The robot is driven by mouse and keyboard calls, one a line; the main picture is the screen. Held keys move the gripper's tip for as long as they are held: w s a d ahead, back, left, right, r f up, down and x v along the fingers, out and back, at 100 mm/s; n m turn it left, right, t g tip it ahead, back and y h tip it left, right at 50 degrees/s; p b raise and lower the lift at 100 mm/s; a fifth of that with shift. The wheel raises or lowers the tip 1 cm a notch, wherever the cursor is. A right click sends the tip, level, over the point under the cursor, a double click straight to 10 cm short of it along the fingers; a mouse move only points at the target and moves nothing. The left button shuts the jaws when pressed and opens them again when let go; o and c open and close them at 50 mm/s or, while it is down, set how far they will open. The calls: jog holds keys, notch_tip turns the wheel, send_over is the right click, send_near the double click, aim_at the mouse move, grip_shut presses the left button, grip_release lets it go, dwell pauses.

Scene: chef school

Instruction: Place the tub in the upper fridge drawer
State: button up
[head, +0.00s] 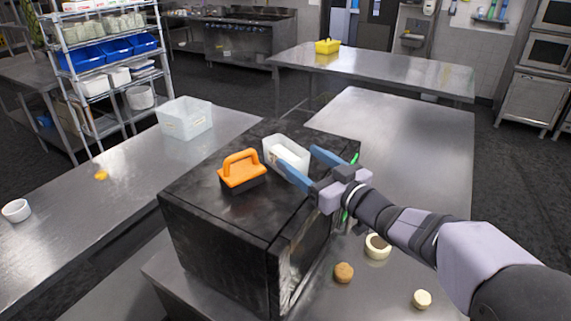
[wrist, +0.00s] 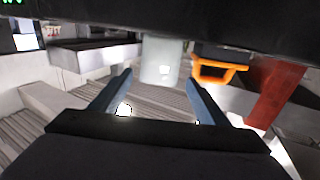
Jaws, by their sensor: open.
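A small white open-topped tub (head: 283,150) sits on top of a black box-shaped unit (head: 215,225), which may be the fridge. My gripper (head: 297,157) is open, its two blue fingers reaching over the top from the right towards the tub. In the wrist view a pale white shape, likely the tub (wrist: 160,58), shows just beyond and between the open fingertips (wrist: 158,77). I cannot tell whether the fingers touch it. The unit's front faces away to the lower right, so I cannot make out the upper drawer.
An orange-handled tool (head: 242,168) stands close left of the tub, and its handle shows in the wrist view (wrist: 218,70). A larger white bin (head: 185,119) stands on the left counter. A bowl (head: 377,246) and small round items lie below my arm.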

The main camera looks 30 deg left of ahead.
aim_at(286, 155)
jog(key=shift+a+f, duration=0.15)
jog(key=shift+f, duration=0.05)
jog(key=shift+a+r+p, duration=0.2)
jog(key=shift+a+p, duration=0.05)
jog(key=shift+p, duration=0.1)
jog(key=shift+w+a, duration=0.15)
jog(key=shift+a, duration=0.15)
jog(key=shift+w+a+f+p, duration=0.15)
jog(key=shift+w+a+p, duration=0.15)
jog(key=shift+a, duration=0.1)
jog(key=shift+w+a+r+p, duration=0.15)
jog(key=shift+a+r+p, duration=0.15)
jog(key=shift+p, duration=0.2)
jog(key=p+x, duration=0.2)
jog(key=x, duration=0.1)
jog(key=shift+w, duration=0.1)
jog(key=shift+w+a+f, duration=0.15)
jog(key=shift+w+a, duration=0.1)
jog(key=shift+a, duration=0.35)
jog(key=c, duration=1.4)
jog(key=shift+r, duration=0.2)
